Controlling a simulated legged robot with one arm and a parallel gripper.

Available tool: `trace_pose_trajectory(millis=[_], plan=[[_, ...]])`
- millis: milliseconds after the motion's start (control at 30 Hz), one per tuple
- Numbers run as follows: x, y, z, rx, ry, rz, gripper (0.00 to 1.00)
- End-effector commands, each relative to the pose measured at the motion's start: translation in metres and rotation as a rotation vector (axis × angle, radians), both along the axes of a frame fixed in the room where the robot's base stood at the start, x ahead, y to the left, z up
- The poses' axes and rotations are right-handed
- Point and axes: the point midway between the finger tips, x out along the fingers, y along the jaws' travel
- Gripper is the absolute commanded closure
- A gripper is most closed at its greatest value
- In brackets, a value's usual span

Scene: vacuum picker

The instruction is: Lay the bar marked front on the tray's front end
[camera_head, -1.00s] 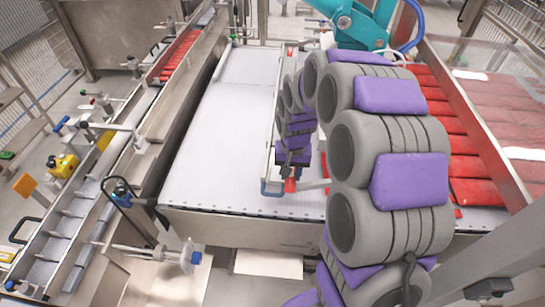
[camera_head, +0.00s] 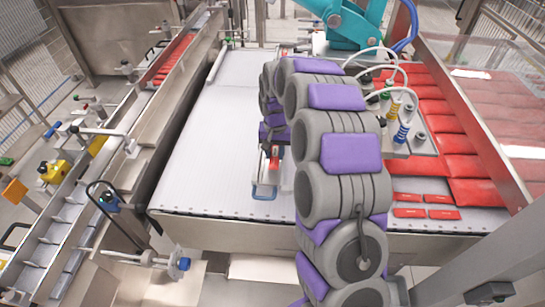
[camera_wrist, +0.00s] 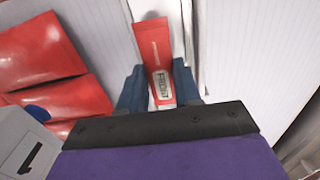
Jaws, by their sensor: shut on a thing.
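The red bar (camera_wrist: 152,45) has a pale label reading FRONT near its gripped end in the wrist view. My gripper (camera_wrist: 158,88) is shut on it, with a dark finger on each side. In the head view, my gripper (camera_head: 273,143) is over the narrow tray, with a little of the red bar (camera_head: 274,162) showing below it. The tray (camera_head: 257,178) is a long pale frame on the white belt, and its near end has a blue edge (camera_head: 263,192). My arm hides much of the tray. I cannot tell whether the bar touches it.
The white conveyor (camera_head: 205,150) is clear left of the tray. Large red pouches (camera_head: 465,145) lie at right, with several small red labelled pieces (camera_head: 408,198) near the front edge. A plate with suction fittings (camera_head: 415,135) and a teal robot arm (camera_head: 345,22) stand behind my arm.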

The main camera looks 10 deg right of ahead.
Motion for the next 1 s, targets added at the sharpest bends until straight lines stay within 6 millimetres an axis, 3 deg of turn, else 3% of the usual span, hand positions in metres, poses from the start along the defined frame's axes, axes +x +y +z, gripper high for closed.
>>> trace_pose_trajectory(millis=[33,133,333,700,933,967,1000], plan=[[-0.001,0.004,-0.012,-0.003,0.005,0.003,1.0],[-0.001,0.008,-0.021,-0.008,0.006,0.002,1.0],[-0.001,0.013,-0.02,-0.013,0.002,0.003,1.0],[-0.001,0.001,-0.029,-0.001,0.001,0.002,1.0],[0.0,0.008,-0.032,-0.007,0.0,0.002,1.0],[0.0,0.009,-0.032,-0.008,0.001,0.002,0.64],[0.0,0.01,-0.032,-0.009,0.001,0.002,0.6]])
